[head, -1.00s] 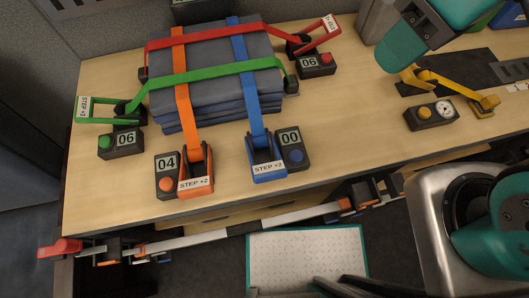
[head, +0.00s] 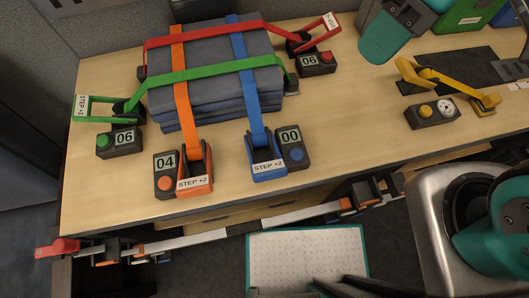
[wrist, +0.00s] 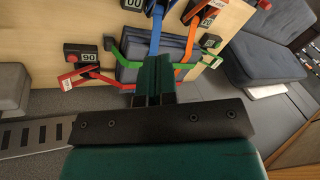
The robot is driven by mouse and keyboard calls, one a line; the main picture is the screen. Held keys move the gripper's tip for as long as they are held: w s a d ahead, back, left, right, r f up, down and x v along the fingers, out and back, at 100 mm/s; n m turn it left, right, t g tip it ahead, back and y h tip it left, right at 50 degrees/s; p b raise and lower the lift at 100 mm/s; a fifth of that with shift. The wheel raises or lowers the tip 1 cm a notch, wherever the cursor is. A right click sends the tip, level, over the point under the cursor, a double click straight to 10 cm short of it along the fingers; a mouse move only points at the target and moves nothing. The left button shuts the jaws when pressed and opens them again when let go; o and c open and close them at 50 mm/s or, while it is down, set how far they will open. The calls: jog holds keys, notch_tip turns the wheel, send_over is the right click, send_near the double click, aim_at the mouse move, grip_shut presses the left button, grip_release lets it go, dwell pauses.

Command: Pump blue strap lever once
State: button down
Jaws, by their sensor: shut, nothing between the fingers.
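The blue lever (head: 268,170), labelled STEP +2, lies low at the front of the table. It is at the end of the blue strap (head: 244,75), which runs over a stack of grey folded cloth (head: 213,70). Its counter box (head: 291,148) reads 00 and has a blue button. In the wrist view the blue strap (wrist: 157,32) shows beyond my gripper (wrist: 154,62), with the lever at the top edge. My gripper's fingers are together and empty, apart from the lever. The head view shows part of my teal arm at the upper right, but not the fingertips.
The orange lever (head: 194,180) with a counter at 04 stands close left of the blue one. The green lever (head: 95,109) and red lever (head: 322,32) have counters at 06. A yellow lever (head: 445,85) and gauge box (head: 432,112) are at right.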

aim_at(266, 167)
jog(key=w+a+f+n+g+h+b, duration=0.2)
jog(key=a+f+n+g+h+b, duration=0.2)
jog(key=a+f+n, duration=0.6)
jog(key=a+n, duration=0.1)
jog(key=a, duration=0.3)
jog(key=shift+w+h, duration=0.35)
jog(key=shift+h, duration=0.05)
jog(key=x, duration=0.9)
jog(key=b+x, duration=0.1)
jog(key=x, duration=0.4)
jog(key=shift+s+d+r, duration=0.1)
jog(key=shift+s+r, duration=0.05)
jog(key=shift+s, duration=0.15)
